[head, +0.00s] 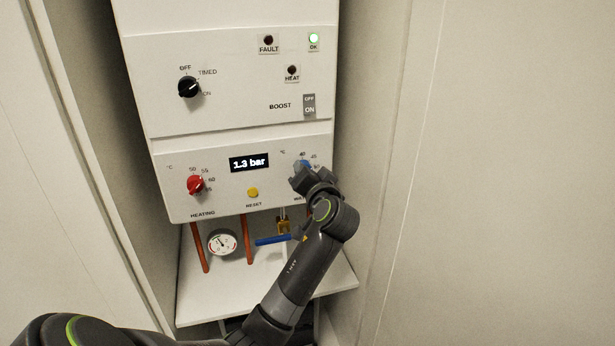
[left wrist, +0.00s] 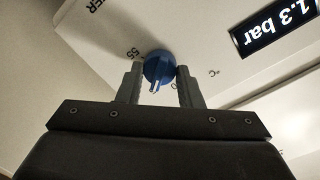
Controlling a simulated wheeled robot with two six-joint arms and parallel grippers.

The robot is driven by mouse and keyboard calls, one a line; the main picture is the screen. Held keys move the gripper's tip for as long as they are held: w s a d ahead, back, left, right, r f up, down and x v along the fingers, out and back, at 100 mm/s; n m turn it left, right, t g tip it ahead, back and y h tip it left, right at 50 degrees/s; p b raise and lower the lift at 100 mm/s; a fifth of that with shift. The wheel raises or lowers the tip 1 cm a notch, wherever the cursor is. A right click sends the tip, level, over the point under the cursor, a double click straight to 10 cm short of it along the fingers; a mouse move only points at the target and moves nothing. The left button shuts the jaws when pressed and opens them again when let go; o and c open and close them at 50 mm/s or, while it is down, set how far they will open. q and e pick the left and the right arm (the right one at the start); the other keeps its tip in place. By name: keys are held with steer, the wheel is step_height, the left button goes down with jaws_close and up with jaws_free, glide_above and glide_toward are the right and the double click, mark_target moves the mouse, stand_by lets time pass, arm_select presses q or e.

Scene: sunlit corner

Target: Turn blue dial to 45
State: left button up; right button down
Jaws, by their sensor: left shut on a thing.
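The blue dial (head: 303,164) sits on the right of the boiler's lower panel, with 40 and 45 printed just above it in the head view. My left gripper (head: 305,172) reaches it from below and hides most of it. In the left wrist view the blue dial (left wrist: 158,68) lies between the two fingers of my left gripper (left wrist: 158,78), which is shut on it. The dial's pale pointer mark faces the gripper's palm there. A 55 shows by one finger; the label at the pointer is hidden. My right gripper is not in view.
A red dial (head: 195,185), a yellow reset button (head: 253,193) and a display reading 1.3 bar (head: 249,162) share the panel. Below are copper pipes, a round gauge (head: 222,242) and a blue lever (head: 272,240). Walls stand close at both sides.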

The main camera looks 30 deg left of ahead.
arm_select(q)
steer(key=shift+n, duration=0.3)
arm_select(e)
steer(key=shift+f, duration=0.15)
arm_select(q)
steer(key=o, duration=1)
